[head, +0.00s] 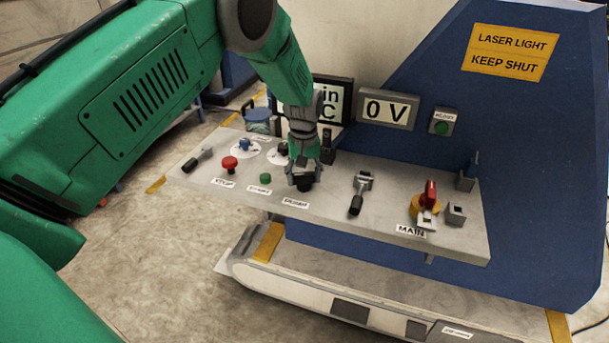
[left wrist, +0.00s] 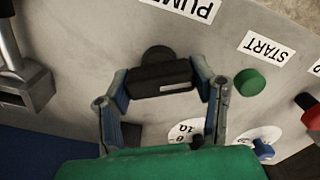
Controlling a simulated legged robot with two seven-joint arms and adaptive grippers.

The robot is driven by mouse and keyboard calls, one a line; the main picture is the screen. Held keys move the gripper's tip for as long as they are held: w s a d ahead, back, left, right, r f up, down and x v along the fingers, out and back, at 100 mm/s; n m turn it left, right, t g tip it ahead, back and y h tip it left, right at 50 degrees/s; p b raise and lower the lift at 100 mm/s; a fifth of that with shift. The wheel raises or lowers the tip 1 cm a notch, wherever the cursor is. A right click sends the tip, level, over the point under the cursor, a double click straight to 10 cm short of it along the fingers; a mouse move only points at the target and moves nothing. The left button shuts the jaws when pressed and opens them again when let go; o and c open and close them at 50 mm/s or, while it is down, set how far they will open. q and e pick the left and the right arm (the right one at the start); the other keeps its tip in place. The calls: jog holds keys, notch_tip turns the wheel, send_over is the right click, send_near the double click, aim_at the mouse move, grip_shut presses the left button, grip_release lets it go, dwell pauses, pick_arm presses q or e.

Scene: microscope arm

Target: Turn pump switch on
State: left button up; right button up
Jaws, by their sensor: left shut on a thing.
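The pump switch (head: 305,186) is a black rotary knob on the grey panel, just above a white label reading PUMP (head: 295,203). It also shows in the left wrist view (left wrist: 160,78), with a pale mark on its side. My left gripper (head: 303,172) points down at the knob in the head view and covers much of it. In the left wrist view my left gripper (left wrist: 163,85) has its two fingers on either side of the knob, shut on it. My right gripper is in neither view.
A green START button (head: 265,178) and a red STOP button (head: 229,163) sit left of the switch. A black-handled lever (head: 358,195) and the red MAIN switch (head: 429,198) are to the right. A display (head: 387,109) reads 0 V.

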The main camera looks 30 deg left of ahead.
aim_at(304, 172)
pick_arm(q)
jog(key=m, duration=0.5)
jog(key=shift+w+r+m, duration=0.15)
jog(key=shift+w+m, duration=0.05)
jog(key=shift+m, duration=0.2)
dwell(0.4)
jog(key=o, duration=1.2)
jog(key=shift+c, duration=0.2)
jog(key=shift+r, duration=0.3)
notch_tip(304, 172, up, 11)
